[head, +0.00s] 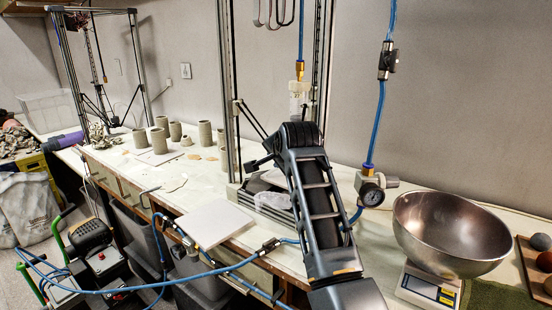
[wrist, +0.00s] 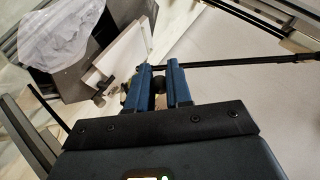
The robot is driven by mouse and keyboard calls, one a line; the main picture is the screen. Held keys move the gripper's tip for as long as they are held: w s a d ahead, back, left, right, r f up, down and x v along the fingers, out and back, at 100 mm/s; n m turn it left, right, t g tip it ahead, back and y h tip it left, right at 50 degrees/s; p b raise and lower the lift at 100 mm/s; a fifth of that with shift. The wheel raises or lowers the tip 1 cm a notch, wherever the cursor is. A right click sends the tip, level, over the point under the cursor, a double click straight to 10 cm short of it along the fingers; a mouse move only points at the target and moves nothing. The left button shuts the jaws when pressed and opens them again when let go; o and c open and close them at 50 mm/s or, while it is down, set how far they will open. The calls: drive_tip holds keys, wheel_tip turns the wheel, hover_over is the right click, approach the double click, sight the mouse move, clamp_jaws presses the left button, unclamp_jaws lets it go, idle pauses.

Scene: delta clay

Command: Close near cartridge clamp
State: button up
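The near printer frame (head: 228,110) stands on the bench behind my arm. A clear cartridge (head: 299,97) with a brass fitting hangs in it from a blue hose. My arm's wrist covers the space just below the cartridge, so the clamp cannot be made out and my gripper is hidden in the head view. In the wrist view my gripper's (wrist: 159,73) two blue fingers are a small gap apart. A dark rounded part shows at the gap, where a thin black rod (wrist: 240,62) ends. I cannot tell whether the fingers touch it.
A regulator gauge (head: 371,194) hangs on a blue hose right of my arm. A steel bowl (head: 452,232) sits on a scale (head: 428,288). A white board (head: 213,225) lies at the bench's front edge. Clay cylinders (head: 205,133) stand to the left. Crumpled clear plastic (wrist: 62,38) lies beside the gripper.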

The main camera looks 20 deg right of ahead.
drive_tip(key=o, duration=0.4)
drive_tip(key=b+v, duration=0.1)
drive_tip(key=v, duration=0.6)
drive_tip(key=shift+s+r, duration=0.2)
drive_tip(key=shift+s, duration=0.1)
